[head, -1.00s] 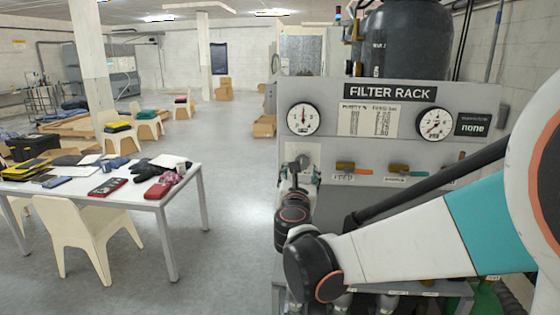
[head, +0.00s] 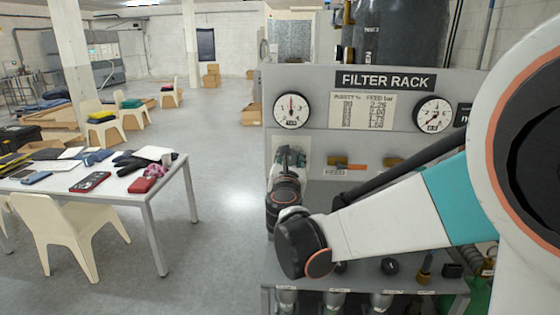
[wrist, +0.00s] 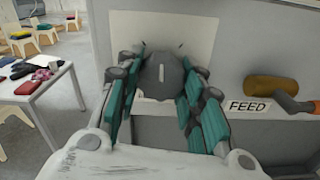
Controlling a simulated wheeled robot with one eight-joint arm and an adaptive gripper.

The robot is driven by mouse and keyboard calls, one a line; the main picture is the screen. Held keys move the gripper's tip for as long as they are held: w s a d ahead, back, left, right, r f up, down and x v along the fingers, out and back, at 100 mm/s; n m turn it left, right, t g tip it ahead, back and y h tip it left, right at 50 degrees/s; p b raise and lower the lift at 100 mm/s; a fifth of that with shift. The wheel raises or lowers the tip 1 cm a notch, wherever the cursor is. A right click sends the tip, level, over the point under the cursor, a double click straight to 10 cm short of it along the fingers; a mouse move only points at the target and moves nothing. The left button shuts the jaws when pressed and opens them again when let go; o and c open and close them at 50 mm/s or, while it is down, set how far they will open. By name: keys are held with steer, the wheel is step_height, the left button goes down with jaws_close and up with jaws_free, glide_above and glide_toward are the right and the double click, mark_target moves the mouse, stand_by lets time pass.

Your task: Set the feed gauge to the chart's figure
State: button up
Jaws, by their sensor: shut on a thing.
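A dark grey round knob (wrist: 164,72) with a white line sits on a pale plate, the line pointing up in the wrist view. My gripper (wrist: 163,95) is shut on this knob, with teal-padded fingers on both sides; it also shows in the head view (head: 289,160). The left gauge (head: 292,111) above it has its needle pointing about straight up. A chart (head: 361,111) headed purity and feed bar hangs to its right, its figures too small to read surely. A second gauge (head: 433,113) is right of the chart. Which gauge reads feed is unclear.
A brass valve (wrist: 271,89) with an orange lever sits right of the knob, above a FEED label (wrist: 249,105). Fittings stand on the lower shelf (head: 440,285). A cluttered white table (head: 128,195) and chair (head: 75,230) are left, with open floor between.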

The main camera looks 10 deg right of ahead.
steer(key=shift+m, duration=1)
steer(key=o, duration=1.1)
steer(key=shift+a, duration=0.1)
steer(key=v, duration=1.2)
steer(key=shift+s, duration=0.1)
